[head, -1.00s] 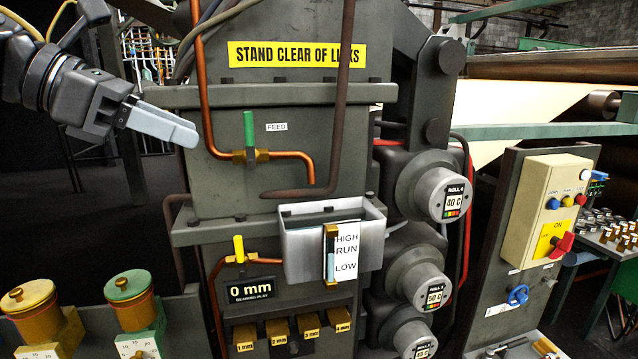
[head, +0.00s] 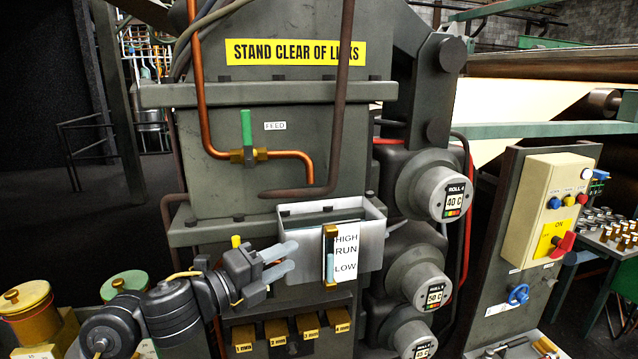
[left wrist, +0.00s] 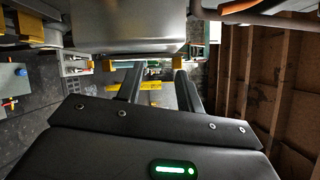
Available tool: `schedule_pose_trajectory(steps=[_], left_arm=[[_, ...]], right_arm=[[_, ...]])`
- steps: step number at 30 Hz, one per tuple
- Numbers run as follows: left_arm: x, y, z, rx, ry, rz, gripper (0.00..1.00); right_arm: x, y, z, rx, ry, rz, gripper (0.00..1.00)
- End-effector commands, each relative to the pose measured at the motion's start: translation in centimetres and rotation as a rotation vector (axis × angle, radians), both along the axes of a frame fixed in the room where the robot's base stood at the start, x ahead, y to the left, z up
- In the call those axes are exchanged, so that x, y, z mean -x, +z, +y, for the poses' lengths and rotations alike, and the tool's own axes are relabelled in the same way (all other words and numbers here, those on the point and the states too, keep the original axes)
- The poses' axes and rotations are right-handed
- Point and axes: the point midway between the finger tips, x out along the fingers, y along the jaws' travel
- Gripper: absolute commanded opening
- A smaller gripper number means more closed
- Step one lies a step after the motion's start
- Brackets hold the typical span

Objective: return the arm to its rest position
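My left arm comes in from the lower left in the head view. Its gripper (head: 284,259) is in front of the machine, just below and left of the grey metal box (head: 300,243) with the HIGH/RUN/LOW gauge (head: 345,255). The two fingers stand apart with nothing seen between them; I cannot tell whether they touch the box. In the left wrist view the fingers (left wrist: 157,88) also show apart and empty, below a grey box (left wrist: 125,28). The arm covers the 0 mm display and most of the yellow-handled valve (head: 236,242). My right gripper is not in view.
The FEED valve's green handle (head: 246,127) stands upright on a copper pipe. Several brass blocks (head: 310,326) sit under the box. Roll housings (head: 440,192) and a control panel (head: 552,215) stand to the right. Yellow (head: 27,305) and green (head: 125,285) pots are at lower left. Upper left is open.

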Motion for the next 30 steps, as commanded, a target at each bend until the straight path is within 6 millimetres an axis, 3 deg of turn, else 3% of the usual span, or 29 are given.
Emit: schedule_pose_trajectory(steps=[1, 5, 8, 11, 15, 21, 30], left_arm=[[0.3, -2.5, 0.5, 0.078, 0.055, 0.101, 0.37], [1.1, -8.9, 2.9, 0.287, 0.243, 0.376, 0.37], [3.0, -14.7, 5.5, 0.450, 0.421, 0.611, 0.37], [6.3, -21.0, 8.5, 0.599, 0.624, 0.848, 0.37], [12.8, -28.7, 12.3, 0.772, 0.922, 1.144, 0.37], [21.2, -34.7, 15.4, 0.904, 1.237, 1.396, 0.37], [31.6, -38.8, 17.8, 1.008, 1.597, 1.615, 0.37]], right_arm=[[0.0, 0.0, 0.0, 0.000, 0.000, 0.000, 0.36], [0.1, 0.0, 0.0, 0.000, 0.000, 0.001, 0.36], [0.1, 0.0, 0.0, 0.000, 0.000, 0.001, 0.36], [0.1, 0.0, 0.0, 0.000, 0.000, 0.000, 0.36], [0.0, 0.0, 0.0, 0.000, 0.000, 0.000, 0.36], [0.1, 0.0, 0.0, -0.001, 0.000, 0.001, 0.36], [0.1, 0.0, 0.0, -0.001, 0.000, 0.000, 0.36]])
